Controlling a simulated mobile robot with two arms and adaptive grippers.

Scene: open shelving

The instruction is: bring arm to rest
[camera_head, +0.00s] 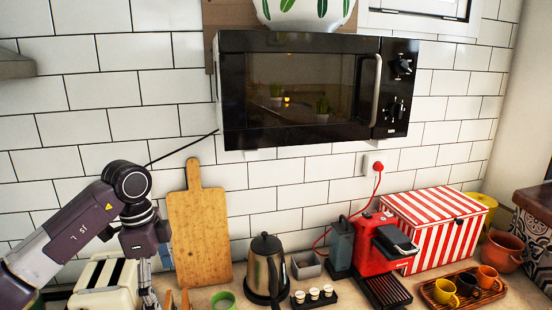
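My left arm comes in from the left and bends down at the elbow. My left gripper (149,297) hangs pointing down at the bottom left, in front of the counter and next to a cream toaster-like appliance (105,283). Its fingertips are small and partly cut off by the lower edge, so I cannot tell whether they are open or shut. My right arm and gripper are out of view.
A wooden cutting board (200,235) leans on the tiled wall beside my arm. A kettle (265,268), red coffee machine (372,245), striped box (432,225) and tray of cups (440,303) fill the counter. A black microwave (300,90) hangs above.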

